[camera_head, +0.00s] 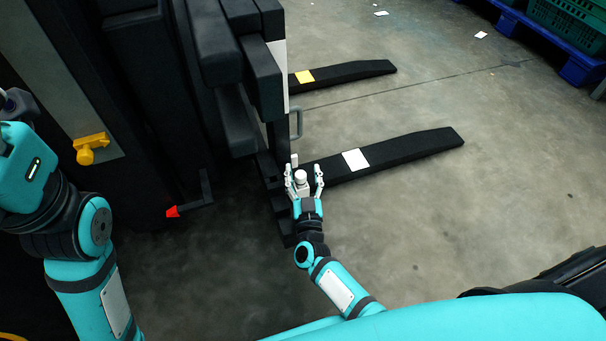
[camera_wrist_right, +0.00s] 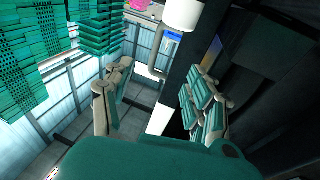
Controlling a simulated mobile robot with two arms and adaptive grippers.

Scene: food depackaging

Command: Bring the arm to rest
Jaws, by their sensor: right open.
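My right gripper (camera_head: 303,172) is open, with its two pale fingers spread and pointing away from me, close to the side of a black forklift. In the right wrist view the spread fingers of the right gripper (camera_wrist_right: 163,75) also show. A small white rounded part shows between the fingers in the head view; I cannot tell whether it belongs to the gripper. My left arm (camera_head: 88,240) is at the left edge of the head view, bent upward; its gripper is not seen.
The forklift mast (camera_head: 240,60) stands just beyond the right gripper. Its near fork (camera_head: 410,148) and far fork (camera_head: 355,71) reach right, low over the floor. Green crates (camera_head: 568,22) sit on a blue pallet (camera_head: 584,68) at upper right. Grey floor (camera_head: 480,200) is open at right.

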